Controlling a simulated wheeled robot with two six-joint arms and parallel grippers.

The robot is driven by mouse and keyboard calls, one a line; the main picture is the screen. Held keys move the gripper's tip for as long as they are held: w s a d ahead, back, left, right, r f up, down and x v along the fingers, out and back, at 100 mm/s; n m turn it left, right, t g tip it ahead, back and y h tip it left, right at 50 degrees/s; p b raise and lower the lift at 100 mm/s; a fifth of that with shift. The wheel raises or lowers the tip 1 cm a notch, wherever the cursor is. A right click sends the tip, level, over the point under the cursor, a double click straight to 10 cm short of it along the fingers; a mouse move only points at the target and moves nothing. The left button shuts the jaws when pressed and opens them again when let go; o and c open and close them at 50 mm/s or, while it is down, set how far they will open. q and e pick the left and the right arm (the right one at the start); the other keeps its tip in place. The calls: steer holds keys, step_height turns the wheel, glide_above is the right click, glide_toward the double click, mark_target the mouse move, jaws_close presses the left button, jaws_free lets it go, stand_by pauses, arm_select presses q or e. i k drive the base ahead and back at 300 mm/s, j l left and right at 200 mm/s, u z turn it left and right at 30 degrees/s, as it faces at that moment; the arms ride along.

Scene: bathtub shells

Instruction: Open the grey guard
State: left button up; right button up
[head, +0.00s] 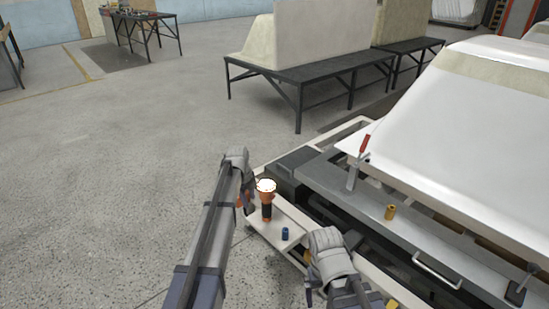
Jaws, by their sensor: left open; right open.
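The grey guard (335,189) is a long flat panel along the near side of the white shell's bed. It appears lowered and flat. A pale bar handle (437,271) is on its near edge at the lower right. A toggle clamp with a red handle (364,145) stands upright at its far end, and a second clamp with a dark knob (520,287) is at the lower right. My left gripper (246,204) is open beside the small white shelf. My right gripper (316,285) is open, left of the guard and apart from the handle.
An orange and black lamp (267,203) and a blue cylinder (285,234) stand on the white shelf (262,226). A large white shell (450,120) lies behind. Open concrete floor (120,180) is at the left.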

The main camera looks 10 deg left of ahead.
mark_target(280, 170)
steer(key=i+j+z, duration=0.45)
steer(key=i+j, duration=0.15)
steer(key=j, duration=0.2)
steer(key=i+j+z, duration=0.2)
steer(key=j, duration=0.25)
